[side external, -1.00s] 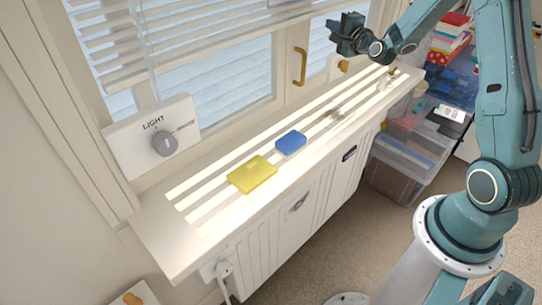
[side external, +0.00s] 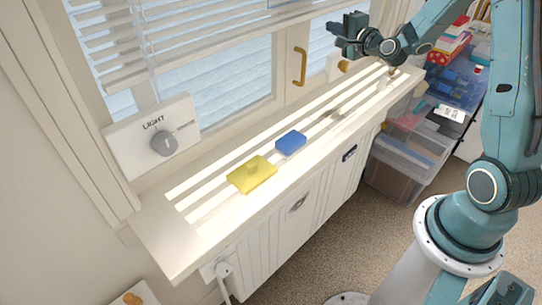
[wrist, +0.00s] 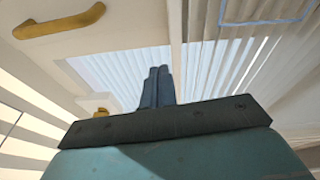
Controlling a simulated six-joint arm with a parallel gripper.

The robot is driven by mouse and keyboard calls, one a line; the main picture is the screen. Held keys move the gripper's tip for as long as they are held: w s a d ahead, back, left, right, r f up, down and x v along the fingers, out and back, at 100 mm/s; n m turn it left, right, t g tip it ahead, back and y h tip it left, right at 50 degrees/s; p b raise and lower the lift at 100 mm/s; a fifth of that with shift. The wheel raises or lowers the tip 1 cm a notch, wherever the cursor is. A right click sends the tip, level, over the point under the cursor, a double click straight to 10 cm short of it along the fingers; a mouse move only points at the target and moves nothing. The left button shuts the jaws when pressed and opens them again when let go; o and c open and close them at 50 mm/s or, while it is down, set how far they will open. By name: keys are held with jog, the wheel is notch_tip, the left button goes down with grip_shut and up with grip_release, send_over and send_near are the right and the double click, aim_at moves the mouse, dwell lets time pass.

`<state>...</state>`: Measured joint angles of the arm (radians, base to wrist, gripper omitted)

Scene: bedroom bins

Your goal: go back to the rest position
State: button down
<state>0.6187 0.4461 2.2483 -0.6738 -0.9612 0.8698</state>
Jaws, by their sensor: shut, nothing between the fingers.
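My gripper (side external: 338,34) is raised in front of the window at the far end of the sill, above the sill surface and apart from it. In the wrist view its two fingers (wrist: 157,86) lie together, shut, with nothing between them. They point toward the window blinds. Below and to the left in the side view, a yellow block (side external: 252,174) and a smaller blue block (side external: 291,143) rest on the sunlit white sill (side external: 190,240). My gripper touches neither block.
A light dial panel (side external: 152,137) is on the wall at left. A gold window handle (side external: 299,66) shows near my gripper, and also in the wrist view (wrist: 60,21). Clear plastic bins (side external: 408,150) stand on the floor at right. A small object (side external: 384,84) stands at the sill's far end.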

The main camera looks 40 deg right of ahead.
jog(key=s+a+r+n+g+y, duration=0.2)
jog(key=s+a+n+y, duration=0.15)
jog(key=a+n, duration=0.4)
jog(key=s+a+r+n+g+y, duration=0.25)
jog(key=s+a+n, duration=0.25)
jog(key=a, duration=0.5)
jog(key=s+a+n+g+h, duration=0.1)
jog(key=s+a+n+g, duration=0.1)
jog(key=s, duration=0.9)
jog(key=s+a+f+n+g, duration=0.1)
jog(key=s+n+g, duration=0.3)
jog(key=s, duration=0.8)
jog(key=shift+a+n+g+h, duration=0.35)
jog(key=shift+a+n+h, duration=0.05)
jog(key=shift+a+n, duration=0.25)
jog(key=c, duration=2.1)
grip_release()
jog(key=shift+f, duration=0.1)
